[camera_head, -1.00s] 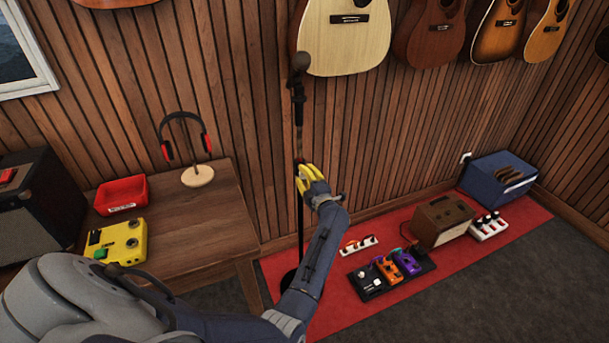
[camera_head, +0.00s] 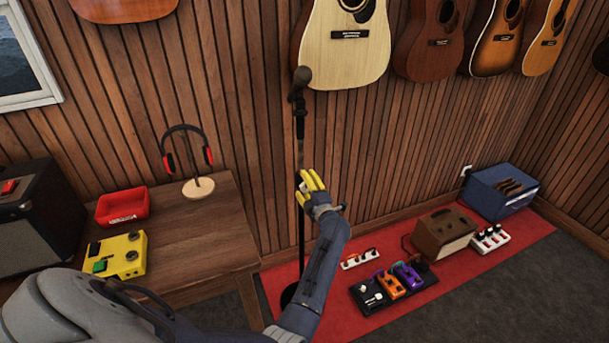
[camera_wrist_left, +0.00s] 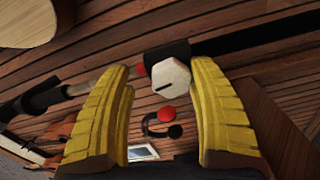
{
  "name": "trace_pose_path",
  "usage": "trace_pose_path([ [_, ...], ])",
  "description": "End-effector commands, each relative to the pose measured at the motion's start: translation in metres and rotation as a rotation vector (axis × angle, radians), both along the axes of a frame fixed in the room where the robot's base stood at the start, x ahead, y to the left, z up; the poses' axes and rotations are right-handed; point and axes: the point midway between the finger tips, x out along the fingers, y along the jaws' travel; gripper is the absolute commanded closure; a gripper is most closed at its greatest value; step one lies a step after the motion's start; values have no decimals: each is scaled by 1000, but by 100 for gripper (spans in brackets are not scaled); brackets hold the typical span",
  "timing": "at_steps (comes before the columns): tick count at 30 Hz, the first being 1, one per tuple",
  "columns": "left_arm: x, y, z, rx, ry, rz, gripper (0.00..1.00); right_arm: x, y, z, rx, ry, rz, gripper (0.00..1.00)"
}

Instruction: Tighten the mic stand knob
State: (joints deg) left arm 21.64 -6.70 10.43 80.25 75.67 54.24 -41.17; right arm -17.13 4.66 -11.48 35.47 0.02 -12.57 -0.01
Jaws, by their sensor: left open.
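The mic stand (camera_head: 301,235) stands upright on the red mat, with a microphone (camera_head: 301,77) at its top. My left gripper (camera_head: 311,184) is at the stand's clutch, partly hiding it in the head view. In the left wrist view, the pale, many-sided knob (camera_wrist_left: 171,76) with a dark line on its face sits on the black clutch. My right gripper is not in view.
A wooden table (camera_head: 205,235) on the left holds headphones on a stand (camera_head: 198,186), a red tray (camera_head: 122,219) and a yellow pedal (camera_head: 118,257). A pedalboard (camera_head: 392,290) and small amp (camera_head: 443,232) sit on the mat. Guitars (camera_head: 345,50) hang above.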

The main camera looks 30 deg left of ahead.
Motion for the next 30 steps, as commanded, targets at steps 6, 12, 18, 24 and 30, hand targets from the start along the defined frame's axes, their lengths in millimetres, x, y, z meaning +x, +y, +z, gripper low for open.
trace_pose_path([
  [6, 0, 0, 39, 1, -9, 2, 38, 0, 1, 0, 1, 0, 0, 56],
  [12, 1, 0, 72, 12, -11, 0, 24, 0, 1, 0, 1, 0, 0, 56],
  [18, 1, 1, 91, 18, -9, -1, 24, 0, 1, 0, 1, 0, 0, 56],
  [24, 0, 3, 95, 16, -9, 1, 41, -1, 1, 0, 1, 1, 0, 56],
  [30, -1, 1, 90, 7, -3, 1, 41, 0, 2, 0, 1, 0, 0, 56],
])
